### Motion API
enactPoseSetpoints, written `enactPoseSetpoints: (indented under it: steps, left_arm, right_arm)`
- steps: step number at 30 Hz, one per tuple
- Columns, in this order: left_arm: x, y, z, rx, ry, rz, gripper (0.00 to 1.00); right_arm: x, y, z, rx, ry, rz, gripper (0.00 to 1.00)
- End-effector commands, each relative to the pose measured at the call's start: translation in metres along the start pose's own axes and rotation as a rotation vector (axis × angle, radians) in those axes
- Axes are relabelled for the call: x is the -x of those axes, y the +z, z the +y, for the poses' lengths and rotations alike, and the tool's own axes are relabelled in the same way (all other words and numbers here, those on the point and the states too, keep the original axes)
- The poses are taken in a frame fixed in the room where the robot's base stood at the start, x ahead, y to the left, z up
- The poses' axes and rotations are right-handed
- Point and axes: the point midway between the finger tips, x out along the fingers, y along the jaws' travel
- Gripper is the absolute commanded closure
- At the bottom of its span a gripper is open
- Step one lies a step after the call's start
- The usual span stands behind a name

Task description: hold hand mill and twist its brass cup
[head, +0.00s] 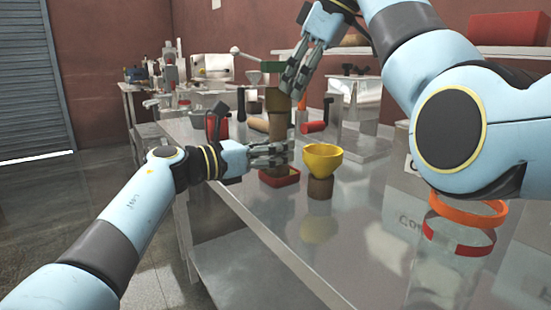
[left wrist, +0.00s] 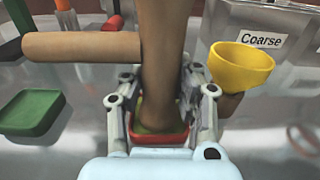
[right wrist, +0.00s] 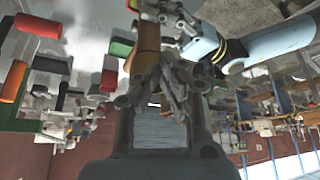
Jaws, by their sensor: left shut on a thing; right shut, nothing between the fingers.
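The hand mill (head: 278,128) is a tall brown wooden body standing upright, with a wider golden-brown cup (head: 276,100) at its top. My left gripper (head: 283,153) is shut around the mill's lower body, which also shows between its fingers in the left wrist view (left wrist: 165,60). The mill stands over a small red tray (head: 281,178). My right gripper (head: 291,88) is shut and empty, pointing down close beside the cup. In the right wrist view its fingers (right wrist: 165,88) are close to the mill (right wrist: 148,38); whether they touch it I cannot tell.
A yellow bowl (head: 323,158) on a brown stand (head: 320,187) is just right of the mill. A clear jar with an orange rim (head: 467,210) stands at the front right. A green tray (left wrist: 32,112) lies left of the mill.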

Motion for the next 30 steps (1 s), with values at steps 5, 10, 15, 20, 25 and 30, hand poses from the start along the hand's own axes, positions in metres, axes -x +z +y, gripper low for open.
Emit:
enactPoseSetpoints:
  steps: [5, 10, 15, 20, 25, 30]
  left_arm:
    - [0.0, 0.0, 0.0, 0.0, 0.0, 0.0, 1.0]
    - [0.0, 0.0, 0.0, 0.0, 0.0, 0.0, 0.59]
    - [0.0, 0.0, 0.0, 0.0, 0.0, 0.0, 0.44]
    - [0.0, 0.0, 0.0, 0.0, 0.0, 0.0, 0.44]
    - [0.01, -0.001, 0.001, -0.001, 0.002, 0.002, 0.44]
    - [0.042, -0.002, 0.001, -0.002, 0.003, 0.003, 0.44]
  right_arm:
    - [0.0, 0.0, 0.0, 0.0, 0.0, 0.0, 1.0]
    - [0.0, 0.0, 0.0, 0.0, 0.0, 0.0, 1.0]
    - [0.0, 0.0, 0.0, 0.0, 0.001, 0.0, 1.0]
    - [0.0, 0.0, 0.0, 0.0, 0.001, 0.0, 1.0]
    - [0.0, 0.0, 0.0, 0.0, 0.001, 0.0, 1.0]
    - [0.0, 0.0, 0.0, 0.0, 0.001, 0.0, 1.0]
